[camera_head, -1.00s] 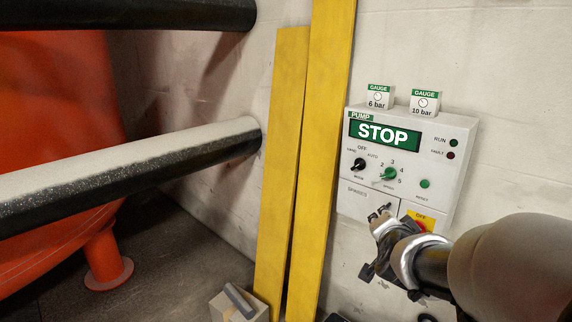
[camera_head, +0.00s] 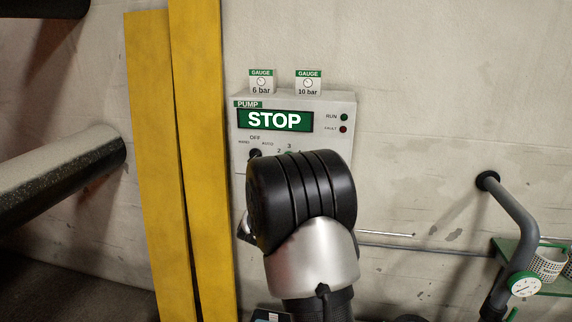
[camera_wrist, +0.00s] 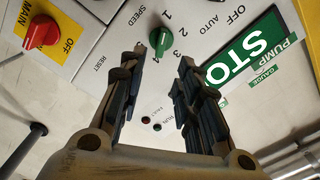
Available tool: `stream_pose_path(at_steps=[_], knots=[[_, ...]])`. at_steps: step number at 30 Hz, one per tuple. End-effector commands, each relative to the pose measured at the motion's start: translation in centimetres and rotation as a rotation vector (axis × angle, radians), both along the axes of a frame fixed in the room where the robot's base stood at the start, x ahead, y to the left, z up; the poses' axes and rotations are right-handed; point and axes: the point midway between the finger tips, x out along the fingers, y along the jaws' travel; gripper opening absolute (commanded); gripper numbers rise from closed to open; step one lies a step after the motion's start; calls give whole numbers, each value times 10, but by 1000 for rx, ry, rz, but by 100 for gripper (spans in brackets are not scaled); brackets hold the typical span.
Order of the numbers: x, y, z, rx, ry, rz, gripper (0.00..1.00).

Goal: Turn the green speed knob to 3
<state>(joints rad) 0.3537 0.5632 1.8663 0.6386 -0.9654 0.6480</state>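The green speed knob (camera_wrist: 159,41) is on the pump panel (camera_wrist: 110,60), which looks turned around in the wrist view. The numbers 1 to 4 curve around its right side; I cannot tell clearly which one it points at. My gripper (camera_wrist: 161,57) is open and empty, its fingers reaching toward the panel, with the knob just beyond and between the tips. I see no contact. In the head view my arm covers most of the lower pump panel (camera_head: 344,99) and hides my gripper. The display there reads STOP (camera_head: 275,120).
A red main switch (camera_wrist: 41,31) on a yellow plate is at upper left in the wrist view. Yellow boards (camera_head: 205,150) lean at left; a grey bent pipe (camera_head: 515,215) stands at right.

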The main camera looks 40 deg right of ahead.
Motion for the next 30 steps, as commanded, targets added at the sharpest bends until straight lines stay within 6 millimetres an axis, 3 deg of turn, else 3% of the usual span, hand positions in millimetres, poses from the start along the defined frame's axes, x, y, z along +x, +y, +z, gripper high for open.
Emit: stream_pose_path(at_steps=[9,15,30], knots=[[44,-52,-1,0,0,0,31],[62,-72,-1,0,0,1,31],[69,-80,0,0,1,2,29]])
